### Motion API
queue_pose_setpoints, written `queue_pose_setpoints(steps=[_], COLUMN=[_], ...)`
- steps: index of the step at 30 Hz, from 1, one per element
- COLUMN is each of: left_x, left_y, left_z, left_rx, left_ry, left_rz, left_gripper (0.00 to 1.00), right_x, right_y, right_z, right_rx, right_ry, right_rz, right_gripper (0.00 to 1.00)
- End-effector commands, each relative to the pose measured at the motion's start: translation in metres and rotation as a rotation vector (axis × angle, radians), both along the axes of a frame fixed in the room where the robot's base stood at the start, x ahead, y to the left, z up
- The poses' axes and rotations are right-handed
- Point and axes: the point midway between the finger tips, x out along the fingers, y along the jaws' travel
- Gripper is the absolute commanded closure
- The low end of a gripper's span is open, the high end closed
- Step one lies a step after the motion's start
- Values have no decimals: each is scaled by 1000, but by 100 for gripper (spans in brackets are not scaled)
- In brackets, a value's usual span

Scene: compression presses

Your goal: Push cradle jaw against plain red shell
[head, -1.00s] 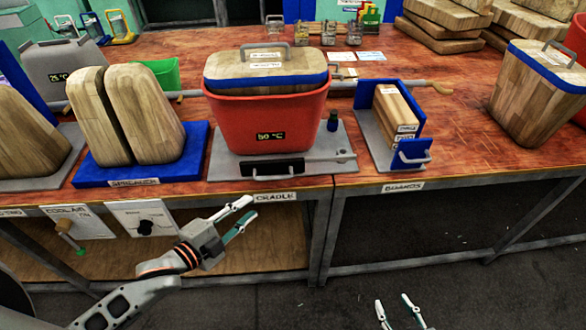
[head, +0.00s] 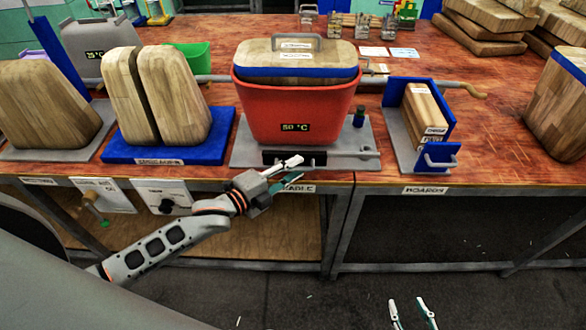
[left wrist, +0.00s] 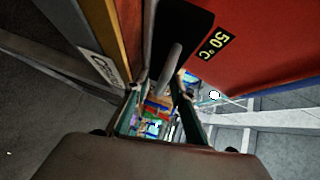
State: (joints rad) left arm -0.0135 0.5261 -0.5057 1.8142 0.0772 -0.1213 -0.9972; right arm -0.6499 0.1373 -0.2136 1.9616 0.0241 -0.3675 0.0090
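The plain red shell (head: 295,110), marked 50 °C, stands upright on the grey cradle plate (head: 245,150). A wooden block with a blue band and a grey handle sits in its top. The black cradle jaw (head: 316,154) lies along the shell's front foot; I cannot tell whether they touch. My left gripper (head: 297,170) is open at the jaw's front. In the left wrist view the jaw (left wrist: 182,22) and red shell (left wrist: 255,55) are close ahead, and the jaw's grey handle (left wrist: 170,68) shows between the parted fingers. My right gripper (head: 412,314) is open and empty, low before the bench.
A blue spreader base (head: 160,155) with two wooden halves stands left of the cradle. A blue holder (head: 440,157) with boards stands on its right. A rod with a wooden handle (head: 468,88) runs behind.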

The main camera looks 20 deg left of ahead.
Motion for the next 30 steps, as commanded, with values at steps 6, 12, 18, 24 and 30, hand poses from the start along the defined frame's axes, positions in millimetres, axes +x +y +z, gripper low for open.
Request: queue_pose_setpoints(steps=[6, 12, 18, 24, 30], left_x=[0, 0, 9, 31, 34], left_y=[0, 0, 2, 9, 10], left_z=[0, 0, 0, 0, 0], left_rx=[0, 0, 3, 4, 2], left_ry=[1, 1, -2, -1, 0], left_rz=[0, 0, -1, 0, 1], left_gripper=[75, 100, 100, 100, 100], right_x=[0, 0, 1, 1, 1], right_y=[-1, -1, -2, -2, -2], right_z=[0, 0, 0, 0, 1], right_rx=[-2, -2, -3, -3, -3], right_ry=[0, 0, -1, -1, -2], right_rz=[0, 0, 0, 0, 0], right_gripper=[60, 60, 60, 60, 60])
